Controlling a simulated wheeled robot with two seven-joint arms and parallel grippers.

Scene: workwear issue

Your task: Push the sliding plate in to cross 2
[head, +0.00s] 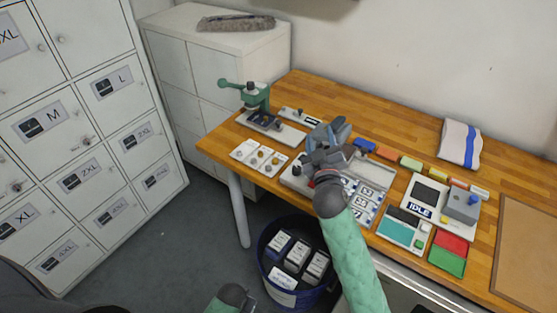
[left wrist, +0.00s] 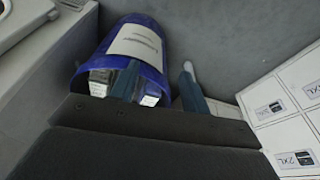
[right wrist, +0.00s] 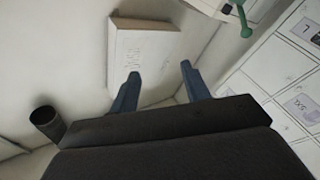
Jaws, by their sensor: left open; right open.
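A green hand press (head: 258,95) with a lever stands at the table's far left corner. In front of its post a dark plate (head: 263,122) lies on a light base; I take it for the sliding plate. No numbered cross can be made out. My right gripper (head: 328,130) is open and empty above the table, to the right of the press and apart from it. Its fingers also show in the right wrist view (right wrist: 160,72), with a green lever end at the top right. My left gripper (left wrist: 158,76) is open and empty near the blue bin.
The blue bin (head: 265,262) with several boxes stands below the table's front edge. A white card of small parts (head: 243,151) lies in front of the press. A device reading IDLE (head: 408,202) and coloured trays fill the right side. Lockers (head: 75,130) stand at left.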

